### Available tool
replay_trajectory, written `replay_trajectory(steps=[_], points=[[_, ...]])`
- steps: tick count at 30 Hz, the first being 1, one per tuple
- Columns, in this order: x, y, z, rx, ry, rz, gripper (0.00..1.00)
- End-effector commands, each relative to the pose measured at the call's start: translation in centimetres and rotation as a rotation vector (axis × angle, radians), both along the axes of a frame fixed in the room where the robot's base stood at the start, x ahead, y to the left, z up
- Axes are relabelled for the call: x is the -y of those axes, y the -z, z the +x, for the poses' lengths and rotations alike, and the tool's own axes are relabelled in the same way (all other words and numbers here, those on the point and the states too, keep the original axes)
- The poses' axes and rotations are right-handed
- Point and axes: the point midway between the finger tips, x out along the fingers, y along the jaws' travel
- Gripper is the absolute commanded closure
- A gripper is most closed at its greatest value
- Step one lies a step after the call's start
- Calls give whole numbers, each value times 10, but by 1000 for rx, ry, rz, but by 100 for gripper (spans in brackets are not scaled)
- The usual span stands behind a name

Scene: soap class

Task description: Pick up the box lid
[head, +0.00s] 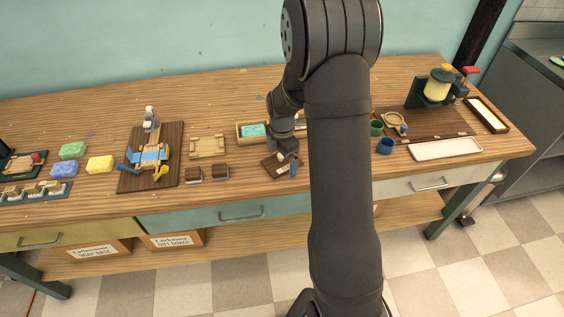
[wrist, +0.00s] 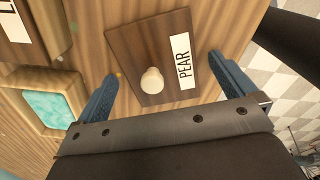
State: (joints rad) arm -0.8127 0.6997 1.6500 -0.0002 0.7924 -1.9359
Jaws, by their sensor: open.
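The box lid (wrist: 140,72) is a dark brown wooden plate with a pale round knob (wrist: 152,80) and a white label reading PEAR. It lies on the wooden bench; in the head view the lid (head: 273,166) is partly covered by my gripper. My gripper (wrist: 164,82) is open above the lid, with one blue finger on each side of it in the wrist view. The knob is between the fingers, apart from both. In the head view my gripper (head: 287,160) points down and my arm hides part of the bench.
A light wooden box with teal contents (wrist: 48,104) stands left of the lid; it also shows in the head view (head: 240,142). Green and blue cups (head: 385,146) stand to the right.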

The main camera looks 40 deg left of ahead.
Motion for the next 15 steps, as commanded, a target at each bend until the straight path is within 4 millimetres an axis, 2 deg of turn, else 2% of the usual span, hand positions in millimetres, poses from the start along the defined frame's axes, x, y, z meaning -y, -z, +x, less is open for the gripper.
replay_trajectory(steps=[4,5,11,12,15], points=[[0,0,0,0,0,0,0],[0,0,0,0,0,0,4],[0,0,0,0,0,0,43],[0,0,0,0,0,0,46],[0,-1,0,0,0,1,47]])
